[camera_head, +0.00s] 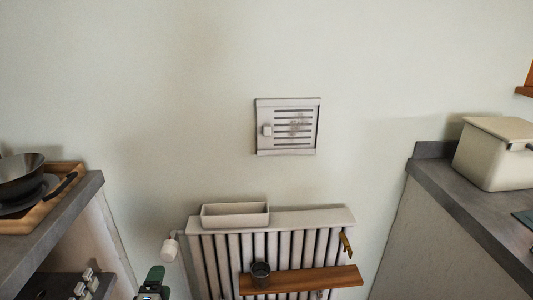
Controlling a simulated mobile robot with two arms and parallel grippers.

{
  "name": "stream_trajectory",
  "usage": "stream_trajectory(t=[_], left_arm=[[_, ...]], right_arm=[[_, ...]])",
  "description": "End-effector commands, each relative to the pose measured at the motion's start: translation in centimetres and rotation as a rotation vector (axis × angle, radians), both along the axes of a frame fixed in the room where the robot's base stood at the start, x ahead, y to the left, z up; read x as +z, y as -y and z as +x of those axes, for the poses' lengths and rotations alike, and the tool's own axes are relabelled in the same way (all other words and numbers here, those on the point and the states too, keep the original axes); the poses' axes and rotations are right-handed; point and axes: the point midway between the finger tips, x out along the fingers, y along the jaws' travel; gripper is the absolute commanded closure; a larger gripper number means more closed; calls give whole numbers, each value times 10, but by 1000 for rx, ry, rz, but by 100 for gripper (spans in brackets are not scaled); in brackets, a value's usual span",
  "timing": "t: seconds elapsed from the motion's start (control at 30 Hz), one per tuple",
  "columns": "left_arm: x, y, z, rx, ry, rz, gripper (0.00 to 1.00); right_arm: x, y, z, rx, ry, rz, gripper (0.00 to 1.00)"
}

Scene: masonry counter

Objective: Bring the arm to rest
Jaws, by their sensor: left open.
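My left gripper (152,284) shows only in part at the bottom edge, left of the radiator, as a green and dark shape. It is open, and I see nothing held in it. It is low in the picture, apart from the left counter and below the radiator valve. Most of the arm is out of the picture. My right gripper is not in view.
A white radiator (340,215) carries a pale trough (235,222) and a wooden shelf (325,280) with a dark cup (260,276). A vent (287,147) is above. The left counter (85,190) holds a pan (22,175); the right counter (450,200) holds a bin (495,160).

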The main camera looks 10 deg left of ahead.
Motion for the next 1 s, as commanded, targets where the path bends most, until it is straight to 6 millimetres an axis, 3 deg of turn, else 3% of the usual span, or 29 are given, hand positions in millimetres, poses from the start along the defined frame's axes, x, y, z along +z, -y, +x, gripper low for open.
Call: stream_trajectory(t=[0.17,0.27,0.4,0.5,0.6,0.9,1.0], left_arm=[[-73,36,-17,-138,-239,198,26],[-136,66,-45,-289,-442,387,26],[-219,101,-105,-545,-704,657,26],[-267,119,-156,-739,-856,832,26],[-303,130,-205,-922,-973,980,26],[-364,138,-337,-1414,-1186,1313,26],[-344,135,-347,-1414,-1188,1309,26]], right_arm=[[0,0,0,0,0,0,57],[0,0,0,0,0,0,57],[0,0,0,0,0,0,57],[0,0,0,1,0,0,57],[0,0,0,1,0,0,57],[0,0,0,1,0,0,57],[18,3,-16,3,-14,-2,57]])
